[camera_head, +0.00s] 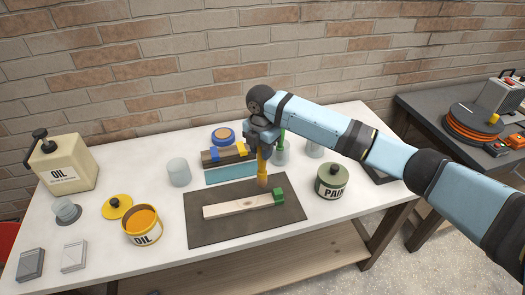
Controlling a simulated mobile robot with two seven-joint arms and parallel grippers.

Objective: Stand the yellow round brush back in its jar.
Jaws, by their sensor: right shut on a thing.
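The yellow round brush (261,169) hangs roughly upright, with its brownish end pointing down, in my right gripper (261,148), which is shut on it. The brush is over the dark mat (230,232), near the pale wooden strip (235,207) with a green block at its right end. I cannot tell whether its tip touches anything. Just right of the gripper stands a clear jar (281,157) with a green-handled thing in it, partly hidden by my arm. Another pale jar (179,173) stands left of the gripper. I cannot tell which is the brush's own jar. My left gripper is not in view.
A green paint can (331,182) stands right of the mat. An open yellow oil tin (142,226), yellow lid (117,207) and oil canister (64,163) are at left. White table (200,260) is clear in front.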

